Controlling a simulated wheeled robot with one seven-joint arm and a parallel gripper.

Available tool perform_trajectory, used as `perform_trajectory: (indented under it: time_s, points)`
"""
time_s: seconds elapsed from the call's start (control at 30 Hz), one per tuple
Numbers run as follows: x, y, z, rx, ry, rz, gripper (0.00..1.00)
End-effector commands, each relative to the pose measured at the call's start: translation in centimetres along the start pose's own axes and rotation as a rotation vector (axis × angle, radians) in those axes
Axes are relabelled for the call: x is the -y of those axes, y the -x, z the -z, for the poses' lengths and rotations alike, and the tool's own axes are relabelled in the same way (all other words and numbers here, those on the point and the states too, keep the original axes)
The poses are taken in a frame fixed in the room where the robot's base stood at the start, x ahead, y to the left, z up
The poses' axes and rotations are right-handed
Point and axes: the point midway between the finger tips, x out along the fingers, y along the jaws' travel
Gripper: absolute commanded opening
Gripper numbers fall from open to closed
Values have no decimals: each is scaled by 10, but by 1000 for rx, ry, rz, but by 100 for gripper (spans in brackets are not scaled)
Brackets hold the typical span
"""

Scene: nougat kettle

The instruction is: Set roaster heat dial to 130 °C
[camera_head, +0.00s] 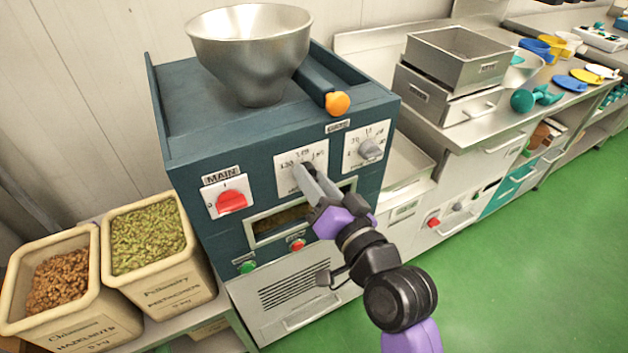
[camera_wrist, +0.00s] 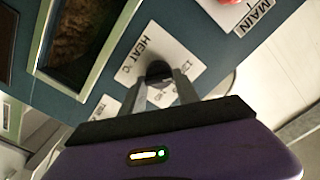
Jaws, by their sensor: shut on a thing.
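The roaster (camera_head: 240,140) is a dark teal machine with a steel hopper on top. Its heat dial (camera_wrist: 158,70) is a dark knob on a white plate marked "HEAT °C" (camera_wrist: 133,52). The same plate (camera_head: 290,168) shows in the head view, with my gripper (camera_head: 308,172) reaching to it from the lower right. In the wrist view my gripper (camera_wrist: 158,80) has its two grey fingers closed on either side of the dial. The fingers cover much of the knob, and I cannot read its setting.
A red main switch (camera_head: 231,201) is left of the heat plate, and a timer-like dial (camera_head: 370,149) is to its right. Green (camera_head: 247,267) and red (camera_head: 297,245) buttons sit below. An orange-knobbed lever (camera_head: 337,103) juts out above. Bins of hazelnuts (camera_head: 57,280) and pistachios (camera_head: 147,237) stand at left.

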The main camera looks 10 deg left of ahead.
Motion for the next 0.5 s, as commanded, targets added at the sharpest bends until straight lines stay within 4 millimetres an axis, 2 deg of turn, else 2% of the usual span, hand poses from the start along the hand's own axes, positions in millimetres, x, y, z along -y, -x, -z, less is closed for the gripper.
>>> perform_trajectory:
  time_s: [0.3,0.33,0.43,0.5]
  points:
    - [-1,0,-2,4,3,-2,0]
    - [-1,0,-2,4,3,-2,39]
    - [-1,0,-2,4,2,-2,59]
    - [-1,0,-1,3,2,-1,59]
